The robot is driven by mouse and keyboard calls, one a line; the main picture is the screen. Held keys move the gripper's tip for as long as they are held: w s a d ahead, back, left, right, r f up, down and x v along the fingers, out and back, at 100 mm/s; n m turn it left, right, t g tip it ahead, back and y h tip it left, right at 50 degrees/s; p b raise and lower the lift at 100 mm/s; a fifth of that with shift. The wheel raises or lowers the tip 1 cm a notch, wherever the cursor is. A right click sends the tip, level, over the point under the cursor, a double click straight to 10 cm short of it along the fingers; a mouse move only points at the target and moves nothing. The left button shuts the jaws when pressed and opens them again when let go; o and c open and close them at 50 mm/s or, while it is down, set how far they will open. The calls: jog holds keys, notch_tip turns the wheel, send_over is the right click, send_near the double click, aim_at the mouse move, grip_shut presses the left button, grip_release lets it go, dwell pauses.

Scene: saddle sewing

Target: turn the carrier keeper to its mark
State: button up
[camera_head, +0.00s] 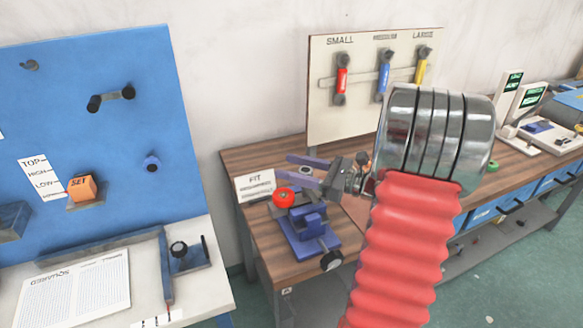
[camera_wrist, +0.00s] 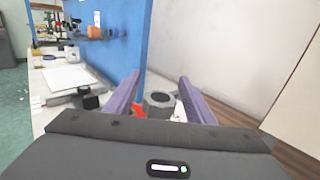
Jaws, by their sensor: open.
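My gripper (camera_head: 284,166) reaches left over the wooden bench, its two purple fingers apart with nothing gripped. In the wrist view the open fingers (camera_wrist: 159,80) point forward. A grey ring-shaped part (camera_wrist: 158,103) shows between them, and a red piece (camera_wrist: 139,111) is beside the left finger.
A white FIT card (camera_head: 255,186) stands left of the fixture. A board with red, blue and yellow handles (camera_head: 342,80) rises behind. The blue panel (camera_head: 100,130) and white table (camera_head: 200,290) are at left. My red arm hides part of the bench.

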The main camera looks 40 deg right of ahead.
jog(key=shift+w+a, duration=0.15)
jog(key=shift+w, duration=0.05)
jog(key=shift+c, duration=0.5)
grip_shut()
